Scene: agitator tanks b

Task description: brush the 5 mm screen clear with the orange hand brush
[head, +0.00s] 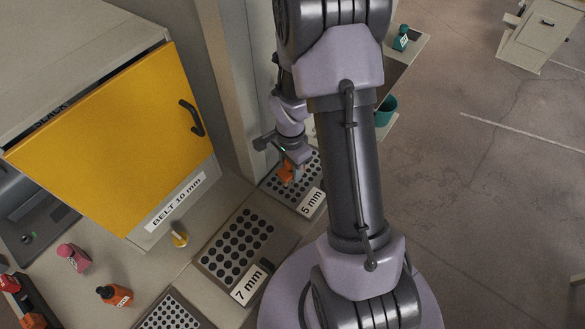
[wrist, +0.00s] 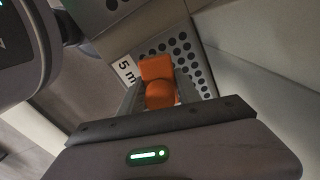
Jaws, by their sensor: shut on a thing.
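The 5 mm screen (head: 294,193) is a grey perforated plate with a white "5 mm" label, on the bench beside the wall column. It also shows in the wrist view (wrist: 195,65), beyond my gripper. My gripper (head: 287,165) is over this screen, shut on the orange hand brush (head: 286,174). In the wrist view the orange brush (wrist: 157,80) sits between the fingers, in front of the screen's holes. The brush's bristles are hidden, and I cannot tell whether they touch the screen. Whether anything lies on the screen is too small to tell.
The 7 mm screen (head: 237,247) lies in front, with a dark block by its label. A yellow door (head: 118,140) stands at left. A pink bottle (head: 73,256), an orange bottle (head: 115,295) and a small yellow item (head: 180,238) stand on the bench. A teal cup (head: 385,110) is behind my arm.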

